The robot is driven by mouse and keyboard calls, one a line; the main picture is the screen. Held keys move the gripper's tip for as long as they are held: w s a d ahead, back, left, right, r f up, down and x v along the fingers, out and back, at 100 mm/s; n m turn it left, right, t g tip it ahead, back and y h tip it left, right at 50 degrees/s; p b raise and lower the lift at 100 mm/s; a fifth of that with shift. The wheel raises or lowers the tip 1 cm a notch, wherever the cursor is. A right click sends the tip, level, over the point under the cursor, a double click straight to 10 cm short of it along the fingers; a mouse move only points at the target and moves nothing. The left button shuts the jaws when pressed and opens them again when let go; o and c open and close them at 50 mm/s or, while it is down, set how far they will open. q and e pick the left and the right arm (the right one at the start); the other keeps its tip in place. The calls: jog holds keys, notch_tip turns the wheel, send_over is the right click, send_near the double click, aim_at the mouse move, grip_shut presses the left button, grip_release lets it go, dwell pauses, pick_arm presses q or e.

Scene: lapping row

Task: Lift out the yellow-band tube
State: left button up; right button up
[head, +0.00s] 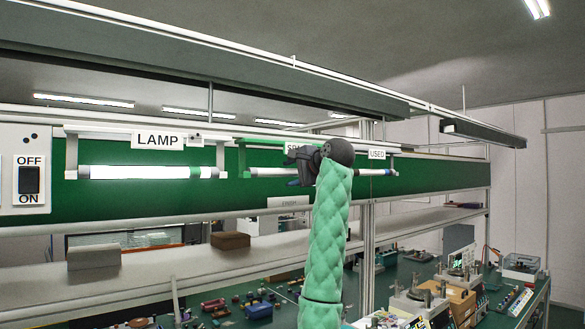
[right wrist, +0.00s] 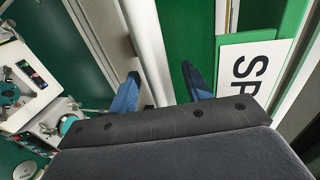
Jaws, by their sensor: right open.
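A lit white tube (head: 140,172) sits in the holder under the LAMP sign (head: 157,140); I cannot make out a yellow band on it. Another tube (head: 376,172), with a dark band, shows under the USED sign (head: 377,154), partly hidden by my right arm. My right gripper (head: 291,168) is raised in front of the middle holder, whose sign is mostly covered. My left gripper is not in view.
An OFF/ON switch (head: 29,180) is on the left panel. A shelf (head: 190,262) below carries a brown block (head: 230,240) and a grey block (head: 93,256). The workbench (head: 225,322) below is crowded with small parts and machines. A long overhead beam runs above the holders.

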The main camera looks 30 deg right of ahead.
jog(key=shift+w+f, duration=0.1)
grip_shut()
dwell(0.3)
